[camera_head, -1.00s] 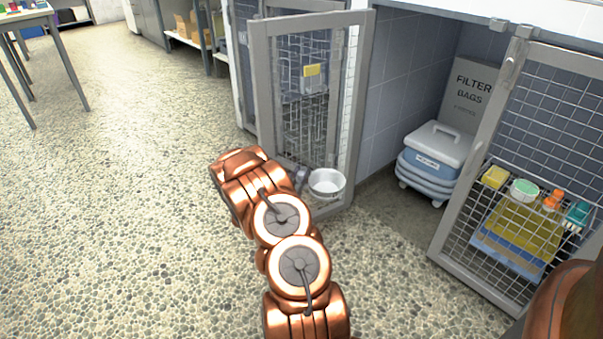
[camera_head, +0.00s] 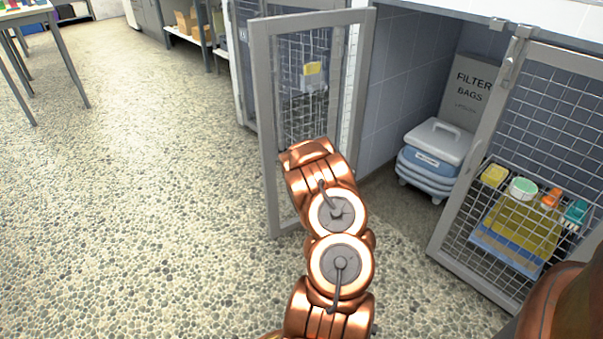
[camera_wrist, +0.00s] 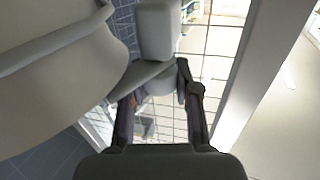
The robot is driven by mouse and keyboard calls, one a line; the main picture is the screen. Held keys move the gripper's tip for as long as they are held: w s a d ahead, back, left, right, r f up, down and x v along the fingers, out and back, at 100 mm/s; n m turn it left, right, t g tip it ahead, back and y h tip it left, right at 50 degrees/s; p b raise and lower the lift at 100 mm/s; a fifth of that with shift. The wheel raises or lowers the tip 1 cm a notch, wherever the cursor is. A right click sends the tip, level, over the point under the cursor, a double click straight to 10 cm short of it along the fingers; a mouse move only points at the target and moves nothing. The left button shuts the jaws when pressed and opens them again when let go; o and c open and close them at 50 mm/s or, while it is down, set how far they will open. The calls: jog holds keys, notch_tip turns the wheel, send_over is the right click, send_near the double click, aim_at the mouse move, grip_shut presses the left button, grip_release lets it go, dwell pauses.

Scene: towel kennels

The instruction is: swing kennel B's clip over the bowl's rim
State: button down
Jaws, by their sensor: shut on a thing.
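In the wrist view the bowl (camera_wrist: 60,80) is a large pale grey round shape at the left, with its rim curving across the upper left. The clip (camera_wrist: 158,28) is a grey block with a bar running down-left beside the bowl's side. My gripper (camera_wrist: 158,85) has its dark fingers around the clip's grey part and is shut on it; the exact contact is partly hidden. I cannot tell whether the bar lies over the rim. In the head view my arm hides the gripper, bowl and clip, in front of the open mesh door (camera_head: 262,120).
To the right are a lidded blue-grey tub (camera_head: 432,160), a filter bags box (camera_head: 472,90) and another mesh door (camera_head: 470,190) with a basket of items. The pebbled floor at the left is clear.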

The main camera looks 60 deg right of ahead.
jog(key=shift+d+n+t+y+b, duration=0.1)
jog(key=shift+n+t+y+b, duration=0.5)
jog(key=shift+n+t+y, duration=0.7)
jog(key=shift+d+n+t+y+b, duration=0.1)
jog(key=shift+n+t+y+b, duration=0.4)
jog(key=shift+n+y, duration=0.95)
jog(key=shift+a+y, duration=0.1)
jog(key=shift+y, duration=1.05)
jog(key=shift+r+n+y+b, duration=0.1)
jog(key=shift+n+y+b, duration=0.2)
jog(key=shift+n, duration=0.05)
jog(key=c, duration=1.1)
grip_release()
jog(key=shift+w, duration=0.1)
jog(key=s+a, duration=0.2)
jog(key=s, duration=1)
